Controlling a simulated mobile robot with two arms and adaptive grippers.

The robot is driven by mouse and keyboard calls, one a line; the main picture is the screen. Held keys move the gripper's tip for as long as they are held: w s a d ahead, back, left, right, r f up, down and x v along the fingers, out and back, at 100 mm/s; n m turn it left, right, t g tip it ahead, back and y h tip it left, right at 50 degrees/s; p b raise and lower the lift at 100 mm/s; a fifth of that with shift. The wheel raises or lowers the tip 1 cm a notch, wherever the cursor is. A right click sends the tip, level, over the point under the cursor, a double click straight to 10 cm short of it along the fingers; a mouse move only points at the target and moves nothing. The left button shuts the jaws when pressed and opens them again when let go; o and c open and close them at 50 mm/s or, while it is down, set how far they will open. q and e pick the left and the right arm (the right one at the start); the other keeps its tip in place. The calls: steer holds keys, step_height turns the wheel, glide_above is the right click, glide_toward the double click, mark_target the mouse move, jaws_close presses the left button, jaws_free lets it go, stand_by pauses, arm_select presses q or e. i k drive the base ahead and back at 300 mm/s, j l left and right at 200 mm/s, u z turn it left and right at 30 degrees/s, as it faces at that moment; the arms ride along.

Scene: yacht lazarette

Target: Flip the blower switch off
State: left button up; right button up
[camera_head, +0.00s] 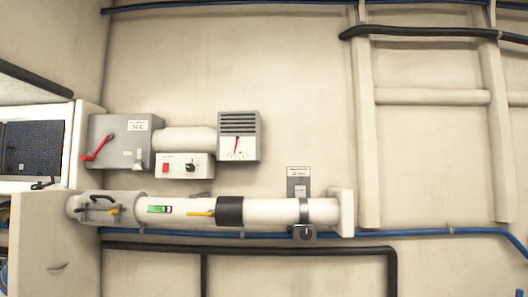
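No gripper of mine is in view. A small white control box (184,166) on the wall carries a red rocker switch (166,168) and a dark knob (191,167). A grey switch plate (299,188) with a light centre sits farther right, below a small printed label (298,172), just above a white pipe. The lettering is too small to read, so I cannot tell which of these is the blower switch. I cannot tell the position of either switch.
A grey box (118,146) with a red lever (98,147) and a gauge (239,137) flank the control box. The white pipe (270,211), with a black sleeve and a clamp, runs below. Blue and black hoses cross the wall. A ladder-like frame (430,97) stands right; the middle wall is bare.

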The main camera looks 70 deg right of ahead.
mark_target(165, 167)
steer(key=z, duration=1.85)
